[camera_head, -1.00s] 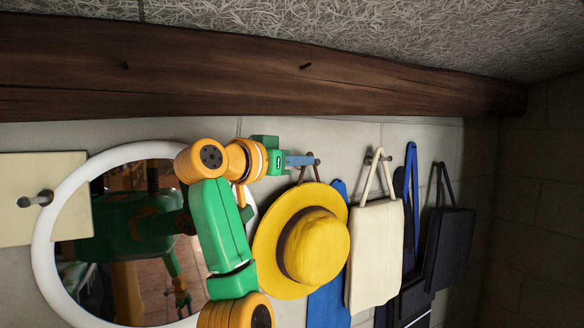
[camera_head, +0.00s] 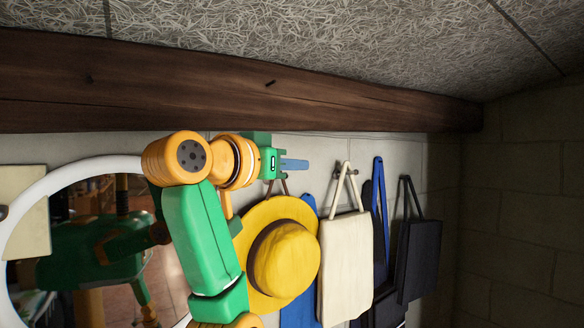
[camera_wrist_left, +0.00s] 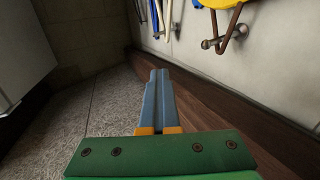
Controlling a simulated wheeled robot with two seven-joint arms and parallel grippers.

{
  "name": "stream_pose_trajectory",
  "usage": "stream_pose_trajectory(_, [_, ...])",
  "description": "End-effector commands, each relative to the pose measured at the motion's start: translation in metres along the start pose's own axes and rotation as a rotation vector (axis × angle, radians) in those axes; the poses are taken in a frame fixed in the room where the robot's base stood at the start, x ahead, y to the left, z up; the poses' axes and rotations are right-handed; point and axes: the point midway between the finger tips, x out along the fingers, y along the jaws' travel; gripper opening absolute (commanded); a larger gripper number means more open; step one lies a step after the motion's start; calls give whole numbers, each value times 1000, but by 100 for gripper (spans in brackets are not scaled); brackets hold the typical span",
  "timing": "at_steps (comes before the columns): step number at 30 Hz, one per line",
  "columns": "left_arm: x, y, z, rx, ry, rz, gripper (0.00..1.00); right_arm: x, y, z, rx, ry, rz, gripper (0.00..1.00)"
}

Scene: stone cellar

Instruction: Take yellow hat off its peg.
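The yellow hat (camera_head: 283,258) with a brown band hangs on the wall by a brown loop (camera_head: 271,188). In the left wrist view, the hat's edge (camera_wrist_left: 213,3) shows at the top right, with its loop (camera_wrist_left: 234,22) at a metal peg (camera_wrist_left: 212,43). The peg is hidden behind my gripper in the head view. My left gripper (camera_head: 305,164) is just above the hat and loop in the head view. Its blue fingers (camera_wrist_left: 159,75) lie together with nothing seen between them, apart from the loop. My right gripper is not directly in view.
A round white-framed mirror (camera_head: 60,178) is on the left, reflecting me. A wooden beam (camera_head: 230,85) runs above the pegs.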

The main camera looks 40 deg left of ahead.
Motion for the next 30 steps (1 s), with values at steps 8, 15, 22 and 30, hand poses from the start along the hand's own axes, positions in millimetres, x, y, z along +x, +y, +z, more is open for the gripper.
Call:
stream_pose_trajectory(8, [0,0,0,0,0,0,32,0,0,0,0,0,-1,100])
stream_pose_trajectory(15, [0,0,0,0,-1,0,32,0,-1,0,0,0,-1,100])
stream_pose_trajectory(22, [-36,0,6,0,6,0,32,25,-1,2,0,0,-1,100])
stream_pose_trajectory(30, [-69,0,4,1,1,0,32,52,-2,4,0,1,-1,100])
